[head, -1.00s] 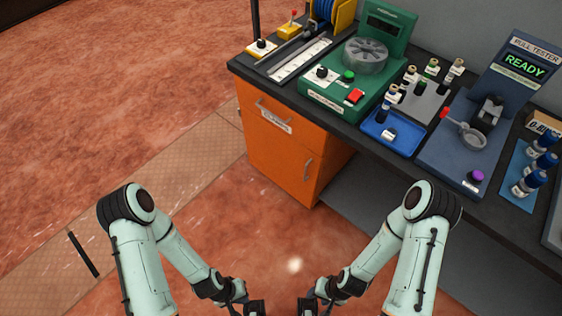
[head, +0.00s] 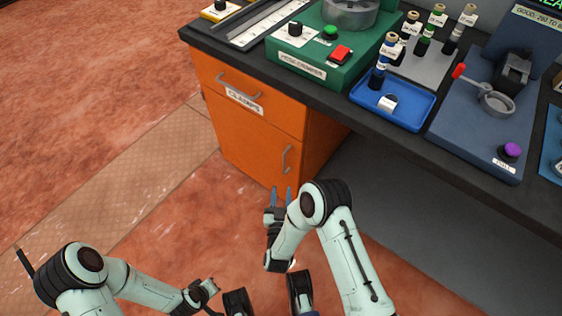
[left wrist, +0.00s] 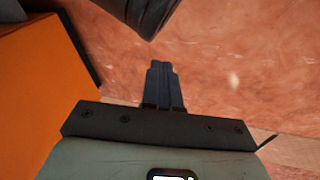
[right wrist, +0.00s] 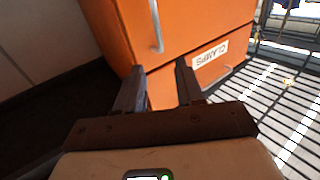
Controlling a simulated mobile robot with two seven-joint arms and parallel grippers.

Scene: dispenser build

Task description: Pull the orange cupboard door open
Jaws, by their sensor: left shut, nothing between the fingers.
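The orange cupboard door (head: 250,148) is closed, below a drawer labelled CLAMPS (head: 225,80). Its grey vertical handle (head: 287,158) sits near the door's right edge. My right gripper (head: 281,192) is open and empty, its fingers pointing at the cupboard just below the handle in the head view. The right wrist view shows the handle (right wrist: 156,25) beyond and between the spread fingers (right wrist: 158,85), with a gap left. My left gripper (head: 211,287) is shut and empty, low over the floor; its closed fingers show in the left wrist view (left wrist: 162,87).
The dark workbench top (head: 330,98) overhangs the cupboard and carries a green crimper (head: 310,62), a blue tray (head: 410,105) and a blue tester (head: 475,135). Open space lies under the bench to the right. The floor (head: 190,215) before the door is clear.

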